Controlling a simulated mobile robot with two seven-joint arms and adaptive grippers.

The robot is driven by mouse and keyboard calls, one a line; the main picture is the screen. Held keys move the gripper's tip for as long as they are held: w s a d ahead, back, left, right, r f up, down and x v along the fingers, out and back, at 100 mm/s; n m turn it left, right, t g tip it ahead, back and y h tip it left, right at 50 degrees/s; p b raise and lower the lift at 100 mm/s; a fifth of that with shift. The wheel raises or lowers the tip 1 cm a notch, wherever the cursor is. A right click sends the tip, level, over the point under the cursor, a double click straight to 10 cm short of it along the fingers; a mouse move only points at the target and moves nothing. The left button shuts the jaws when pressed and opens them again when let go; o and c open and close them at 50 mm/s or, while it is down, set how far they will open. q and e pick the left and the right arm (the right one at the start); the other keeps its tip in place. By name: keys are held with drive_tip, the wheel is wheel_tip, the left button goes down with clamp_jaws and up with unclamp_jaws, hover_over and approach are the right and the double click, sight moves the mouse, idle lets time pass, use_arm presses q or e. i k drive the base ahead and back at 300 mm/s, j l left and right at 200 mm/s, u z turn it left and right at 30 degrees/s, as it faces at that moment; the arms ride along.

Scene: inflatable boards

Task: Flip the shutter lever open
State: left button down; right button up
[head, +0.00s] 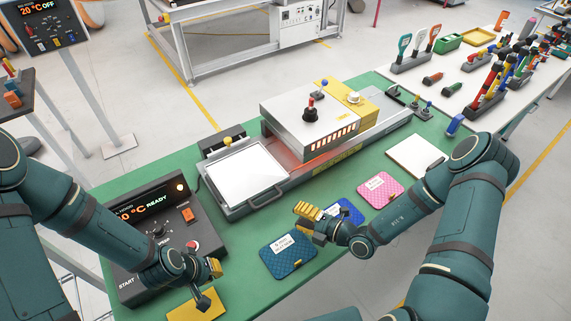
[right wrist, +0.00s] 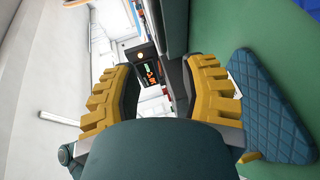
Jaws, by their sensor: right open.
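The grey heating machine (head: 285,108) stands on the green table, with a glowing slot along its front. A lever with a red knob (head: 311,103) stands up from a black base on its top; a blue knob (head: 324,83) is behind. I cannot tell which one is the shutter lever. My right gripper (head: 306,217) is in front of the machine, apart from it and over the table. In the right wrist view its yellow fingers (right wrist: 158,92) are spread with nothing between them. My left gripper (head: 210,284) is low at the left, near the control box; its jaw opening is unclear.
A white plate (head: 243,172) in a handled tray lies left of the machine. The control box (head: 150,225) reads READY. Blue quilted boards (head: 288,254) and a pink one (head: 379,189) lie in front, with a white board (head: 418,156) to the right. Tool racks stand far right.

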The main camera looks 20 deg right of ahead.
sight(324, 82)
drive_tip(key=k+l, duration=0.35)
drive_tip(key=l, duration=0.15)
drive_tip(key=k+l, duration=0.4)
drive_tip(key=l, duration=0.15)
